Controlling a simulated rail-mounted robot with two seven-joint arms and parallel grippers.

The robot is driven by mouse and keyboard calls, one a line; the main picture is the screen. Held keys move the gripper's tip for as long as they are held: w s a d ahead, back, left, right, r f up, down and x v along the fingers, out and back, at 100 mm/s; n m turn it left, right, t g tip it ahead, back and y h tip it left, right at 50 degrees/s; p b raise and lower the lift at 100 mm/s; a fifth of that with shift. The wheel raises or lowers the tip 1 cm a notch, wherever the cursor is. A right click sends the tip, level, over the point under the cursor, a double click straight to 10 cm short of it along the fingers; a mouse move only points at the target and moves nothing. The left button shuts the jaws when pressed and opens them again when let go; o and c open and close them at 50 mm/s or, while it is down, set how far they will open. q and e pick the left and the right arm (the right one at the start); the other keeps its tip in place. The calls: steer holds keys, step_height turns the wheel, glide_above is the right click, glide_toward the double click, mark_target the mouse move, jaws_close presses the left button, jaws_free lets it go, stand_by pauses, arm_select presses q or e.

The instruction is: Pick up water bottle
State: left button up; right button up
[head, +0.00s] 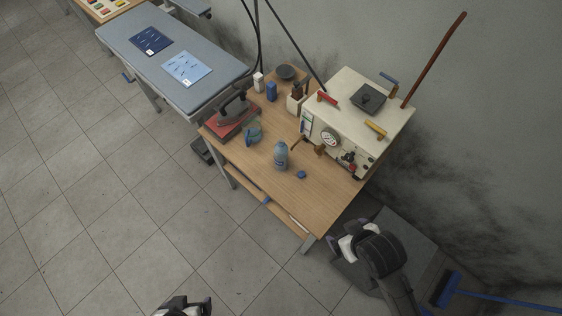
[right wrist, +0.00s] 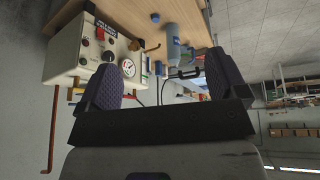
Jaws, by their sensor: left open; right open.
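A grey-blue water bottle (head: 281,156) stands upright on the wooden table (head: 325,205) near its front edge. It also shows in the right wrist view (right wrist: 174,45), beyond my open right gripper (right wrist: 165,82). In the head view my right gripper (head: 350,240) is at the lower right, off the table's near corner and apart from the bottle. My left gripper (head: 184,305) shows only partly at the bottom edge, far from the table. Both grippers are empty.
A cream boiler box (head: 345,95) with gauge and knobs stands right of the bottle. A blue broom (head: 450,290) lies at lower right. Floor in front is clear.

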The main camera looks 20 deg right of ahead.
steer(key=w+f+t+b, duration=0.4)
steer(key=w+f+b, duration=0.9)
steer(key=w+b, duration=0.45)
steer(key=n+t+y+b, duration=0.1)
steer(key=t+b, duration=0.2)
steer(key=b, duration=0.8)
glide_toward(285, 160)
steer(key=w+r+t+y, duration=0.2)
steer(key=t, duration=0.1)
steer(key=w+r+t+p, duration=0.1)
steer(key=w+t, duration=0.1)
steer(key=shift+w+y, duration=0.1)
steer(key=shift+y, duration=0.3)
steer(key=shift+t, duration=0.3)
steer(key=f, duration=0.2)
steer(key=f+b, duration=0.1)
steer(key=f, duration=0.2)
steer(key=f+b, duration=0.1)
steer(key=f, duration=0.1)
steer(key=shift+w+a+f, duration=0.1)
steer(key=shift+w+f, duration=0.2)
steer(key=shift+w, duration=0.05)
steer(key=shift+b+x, duration=0.3)
steer(key=shift+x, duration=0.5)
steer(key=shift+w+a, duration=0.1)
steer(key=shift+w, duration=0.25)
steer(key=shift+b+x, duration=0.65)
steer(key=shift+x, duration=1.6)
steer(key=shift+r, duration=0.1)
